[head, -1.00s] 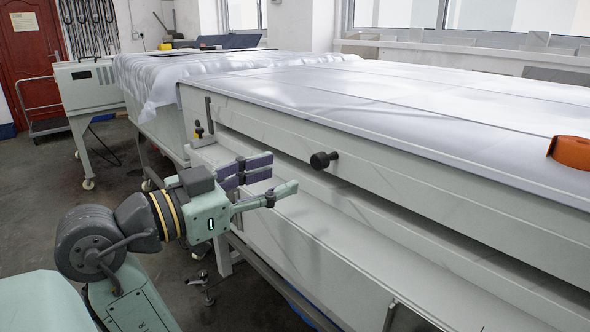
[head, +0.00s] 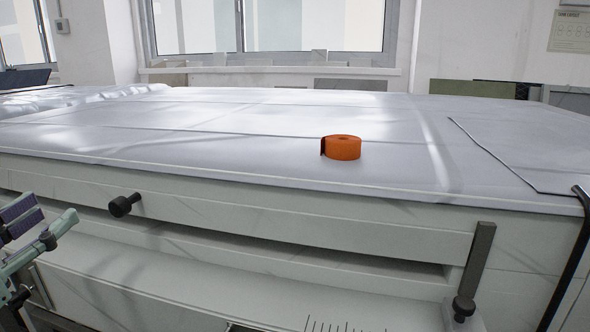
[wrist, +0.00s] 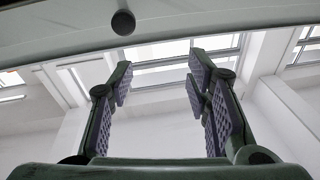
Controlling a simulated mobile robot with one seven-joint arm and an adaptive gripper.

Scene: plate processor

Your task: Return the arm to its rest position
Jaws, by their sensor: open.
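My gripper (head: 42,228) shows at the left edge of the head view, partly cut off, in front of the machine's side. It is open and empty. In the wrist view its two fingers with purple pads (wrist: 165,85) stand wide apart with nothing between them. The rest of my arm is mostly outside the head view. The large plate processor (head: 250,215) fills the head view, with a black knob (head: 124,205) on its front panel to the right of my gripper. The knob also shows in the wrist view (wrist: 123,22), above and apart from the fingers.
An orange roll (head: 343,148) lies on the white-covered top of the machine. Windows (head: 275,28) line the back wall. The space between my fingers is clear.

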